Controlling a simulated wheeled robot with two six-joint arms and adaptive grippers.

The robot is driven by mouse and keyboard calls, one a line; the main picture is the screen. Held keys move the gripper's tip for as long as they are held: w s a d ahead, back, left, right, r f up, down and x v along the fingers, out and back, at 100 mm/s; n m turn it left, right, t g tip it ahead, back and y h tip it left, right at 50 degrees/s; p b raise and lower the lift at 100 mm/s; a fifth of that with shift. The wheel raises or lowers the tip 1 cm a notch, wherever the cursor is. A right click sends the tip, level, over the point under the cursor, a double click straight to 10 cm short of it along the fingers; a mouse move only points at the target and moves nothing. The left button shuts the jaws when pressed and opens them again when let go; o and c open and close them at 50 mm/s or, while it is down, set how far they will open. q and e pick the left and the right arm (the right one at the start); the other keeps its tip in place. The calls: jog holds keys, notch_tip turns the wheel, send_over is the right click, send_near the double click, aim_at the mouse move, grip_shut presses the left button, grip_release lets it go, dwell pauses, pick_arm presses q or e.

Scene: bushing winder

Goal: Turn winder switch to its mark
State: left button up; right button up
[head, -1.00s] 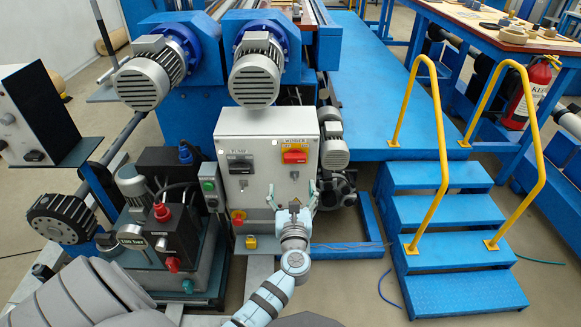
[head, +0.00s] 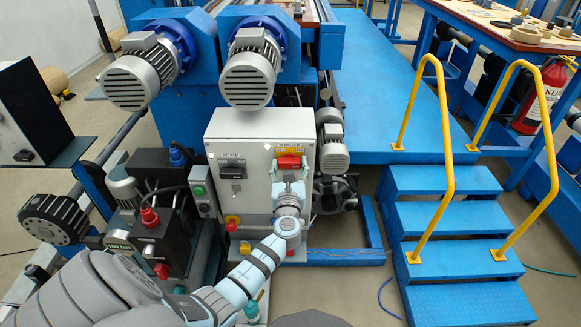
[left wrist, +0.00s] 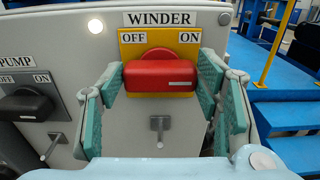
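The red winder switch (head: 289,162) sits on a yellow plate at the upper right of the grey control box. In the left wrist view its handle (left wrist: 160,77) lies level, with a white line near its right end; the plate (left wrist: 190,50) reads OFF at left and ON at right. My left gripper (head: 289,178) is open in front of the switch. In the left wrist view its teal finger pads stand on both sides of the handle; I cannot tell whether they touch it. My right gripper is not in view.
The black pump switch (left wrist: 25,104) is left of the winder switch. A small metal lever (left wrist: 159,130) sticks out below the red handle. A motor (head: 334,155) is beside the box's right side. Blue steps (head: 445,215) with yellow rails stand at right.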

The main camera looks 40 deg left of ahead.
pick_arm(q)
jog(key=shift+c, duration=1.4)
